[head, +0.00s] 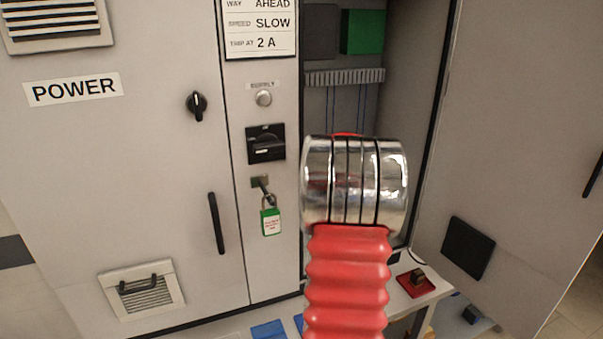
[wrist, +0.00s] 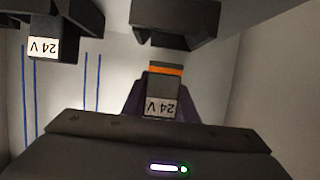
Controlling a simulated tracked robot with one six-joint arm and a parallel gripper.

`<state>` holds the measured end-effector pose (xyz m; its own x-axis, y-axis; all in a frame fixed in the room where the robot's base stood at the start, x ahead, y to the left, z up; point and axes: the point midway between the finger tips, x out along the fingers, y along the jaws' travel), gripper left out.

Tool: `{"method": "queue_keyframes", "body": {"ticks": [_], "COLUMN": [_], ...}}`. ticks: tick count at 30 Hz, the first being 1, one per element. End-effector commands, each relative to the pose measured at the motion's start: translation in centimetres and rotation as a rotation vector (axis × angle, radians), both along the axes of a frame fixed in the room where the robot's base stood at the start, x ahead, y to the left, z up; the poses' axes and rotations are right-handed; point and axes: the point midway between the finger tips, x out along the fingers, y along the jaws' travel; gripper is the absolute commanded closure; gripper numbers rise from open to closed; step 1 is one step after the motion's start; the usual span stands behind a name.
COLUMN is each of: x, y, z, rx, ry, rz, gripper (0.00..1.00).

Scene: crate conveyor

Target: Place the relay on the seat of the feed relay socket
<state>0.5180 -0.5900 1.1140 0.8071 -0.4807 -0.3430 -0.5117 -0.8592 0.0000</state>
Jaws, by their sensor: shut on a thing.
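In the wrist view the relay (wrist: 161,84) is a small dark block with an orange band and an upside-down "24 V" label. It sits between the purplish fingers of my gripper (wrist: 160,98), which is shut on it. A dark block (wrist: 176,22) hangs just beyond the relay, with a visible gap between them. Another dark block (wrist: 60,18), with a "24 V" label, is at upper left. I cannot tell which block is the feed relay socket, and no seat shows clearly. In the head view my arm hides the gripper and the relay.
The open cabinet bay holds a green block (head: 362,32), a dark block (head: 320,32) and a grey terminal strip (head: 345,77). The open door (head: 510,130) bounds it at right. A red pad (head: 415,285) with a small dark item lies on a low white shelf. A green-tagged padlock (head: 270,221) hangs at left.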

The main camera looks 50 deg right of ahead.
Motion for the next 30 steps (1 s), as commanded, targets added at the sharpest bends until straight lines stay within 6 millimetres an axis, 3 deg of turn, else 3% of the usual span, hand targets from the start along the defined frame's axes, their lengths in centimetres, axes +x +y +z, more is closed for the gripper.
{"method": "queue_keyframes", "body": {"ticks": [12,24,25,30], "x": [0.0,0.0,0.0,0.0], "y": [0.0,0.0,0.0,0.0], "z": [-3.6,-3.9,-3.9,-3.9], "rx": [0.001,0.001,0.001,0.000], "ry": [0.000,0.000,0.000,0.000], "rz": [0.000,0.000,0.000,0.000], "gripper": [0.96,0.96,0.72,0.60]}}
